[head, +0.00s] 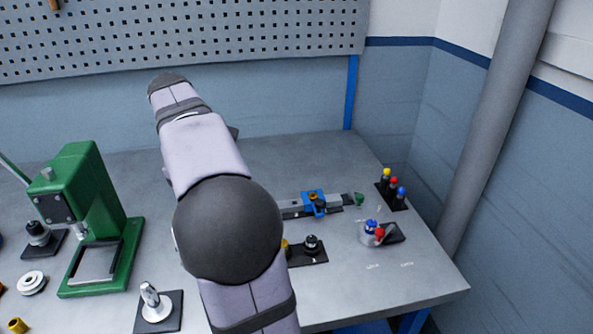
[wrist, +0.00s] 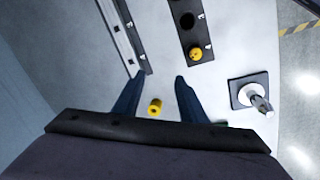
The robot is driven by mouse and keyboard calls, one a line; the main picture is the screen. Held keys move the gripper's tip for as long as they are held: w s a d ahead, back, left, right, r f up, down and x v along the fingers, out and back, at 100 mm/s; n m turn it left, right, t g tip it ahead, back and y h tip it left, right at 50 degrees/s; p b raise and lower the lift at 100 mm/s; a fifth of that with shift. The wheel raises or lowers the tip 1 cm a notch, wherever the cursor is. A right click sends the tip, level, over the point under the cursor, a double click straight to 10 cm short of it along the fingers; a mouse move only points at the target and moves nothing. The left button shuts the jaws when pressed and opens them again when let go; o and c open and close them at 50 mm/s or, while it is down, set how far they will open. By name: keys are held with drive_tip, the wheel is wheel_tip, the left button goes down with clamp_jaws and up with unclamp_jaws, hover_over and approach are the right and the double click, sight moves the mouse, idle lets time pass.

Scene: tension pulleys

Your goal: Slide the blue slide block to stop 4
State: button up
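A green knob (head: 359,198) is at the rail's right end. Part of a rail (wrist: 122,35) shows at the top of the wrist view, but the blue block does not. My gripper (wrist: 163,76) is open, its two dark fingers apart and nothing held. In the head view my arm hides the gripper.
A yellow bushing (wrist: 155,106) lies on the table below, seen between the fingers. A dark plate (wrist: 188,12) with a yellow part lies near the rail. A post on a plate (head: 157,304), a green press (head: 95,220), a clear cup (head: 369,236) and coloured pegs (head: 393,185) stand around.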

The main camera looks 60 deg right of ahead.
drive_tip(key=s+d+r+m+g+p, duration=0.1)
drive_tip(key=s+d+p, duration=0.1)
drive_tip(key=d+p, duration=0.25)
drive_tip(key=s+d+r+m+g+p, duration=0.1)
drive_tip(key=s+d+r+g+p, duration=0.15)
drive_tip(key=d, duration=0.35)
drive_tip(key=m+g+y+p, duration=0.1)
drive_tip(key=g+y+p, duration=0.1)
drive_tip(key=p, duration=0.5)
approach(319, 201)
drive_tip(key=shift+t, duration=0.25)
drive_tip(key=shift+p+x, duration=1.1)
drive_tip(key=shift+x, duration=2.9)
drive_tip(key=shift+s, duration=0.2)
clamp_jaws()
